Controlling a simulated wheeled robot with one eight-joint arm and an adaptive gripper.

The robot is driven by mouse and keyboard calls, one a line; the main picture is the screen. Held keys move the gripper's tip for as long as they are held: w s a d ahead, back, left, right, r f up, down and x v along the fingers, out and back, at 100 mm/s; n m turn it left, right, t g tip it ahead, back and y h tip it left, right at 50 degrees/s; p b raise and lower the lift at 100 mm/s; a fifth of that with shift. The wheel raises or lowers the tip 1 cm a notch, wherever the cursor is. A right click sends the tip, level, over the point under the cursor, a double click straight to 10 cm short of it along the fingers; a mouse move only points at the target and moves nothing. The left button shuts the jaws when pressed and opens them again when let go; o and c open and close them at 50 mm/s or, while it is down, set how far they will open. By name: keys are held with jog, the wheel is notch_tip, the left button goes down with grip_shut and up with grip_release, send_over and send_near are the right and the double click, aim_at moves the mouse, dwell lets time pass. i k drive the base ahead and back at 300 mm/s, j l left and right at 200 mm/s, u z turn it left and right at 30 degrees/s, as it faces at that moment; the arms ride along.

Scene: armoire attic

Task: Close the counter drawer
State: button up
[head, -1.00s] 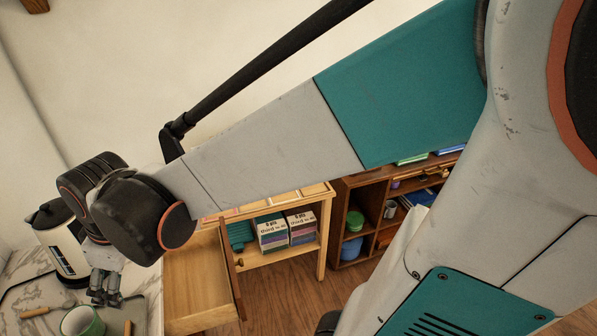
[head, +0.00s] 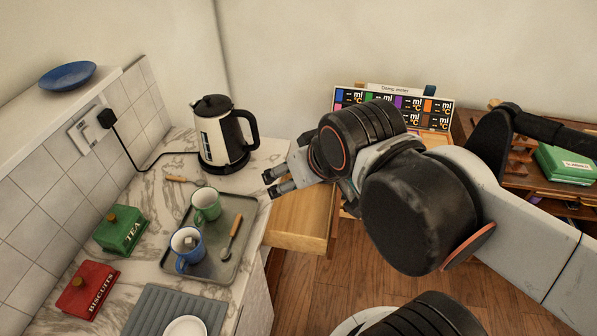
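The counter drawer (head: 303,212) is light wood and stands pulled out from the right side of the marble counter (head: 262,160). I see part of its inside and its near side wall; my wrist and arm hide part of its front end. My gripper (head: 270,184) is above the drawer's inner end, near the counter edge, with its fingers pointing left. The two fingers look a little apart with nothing between them. I cannot tell whether they touch the drawer.
A kettle (head: 221,138) stands behind the gripper on the counter. A shelf unit (head: 530,172) stands at the right. Wooden floor (head: 318,298) shows below the drawer.

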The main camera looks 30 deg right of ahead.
aim_at(300, 220)
jog(key=i+l+u, duration=0.1)
jog(key=l, duration=0.55)
jog(key=i+l+u, duration=0.15)
jog(key=l, duration=0.5)
